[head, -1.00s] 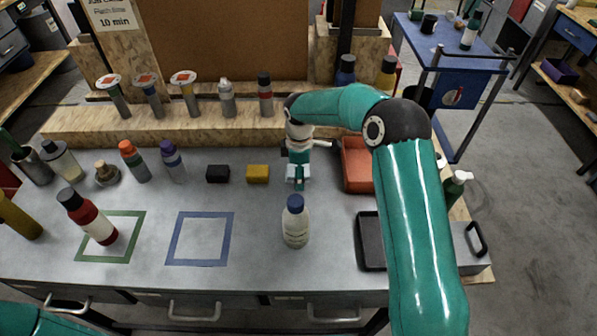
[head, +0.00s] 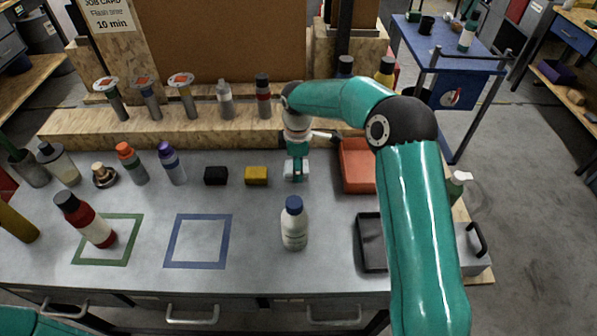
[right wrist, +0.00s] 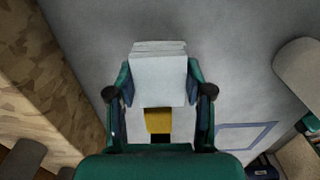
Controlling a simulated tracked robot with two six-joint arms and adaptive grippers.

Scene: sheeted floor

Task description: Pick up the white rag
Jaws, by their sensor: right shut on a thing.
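The white rag (right wrist: 158,72) is a folded, pale, block-like cloth between the fingers of my right gripper (right wrist: 159,94) in the right wrist view. In the head view the rag (head: 289,172) shows as a small white patch at the right gripper (head: 297,172), right of the yellow block. The right gripper is shut on the rag and points down at the table. The gripper hides part of the rag in the head view, and I cannot tell whether it is clear of the table. My left gripper is out of view.
A yellow block (head: 256,176) and a black block (head: 216,176) lie left of the gripper. A blue-capped white bottle (head: 294,228) stands in front. An orange bin (head: 345,188) and a black tray (head: 360,258) are to the right. A wooden ledge (head: 200,133) runs behind.

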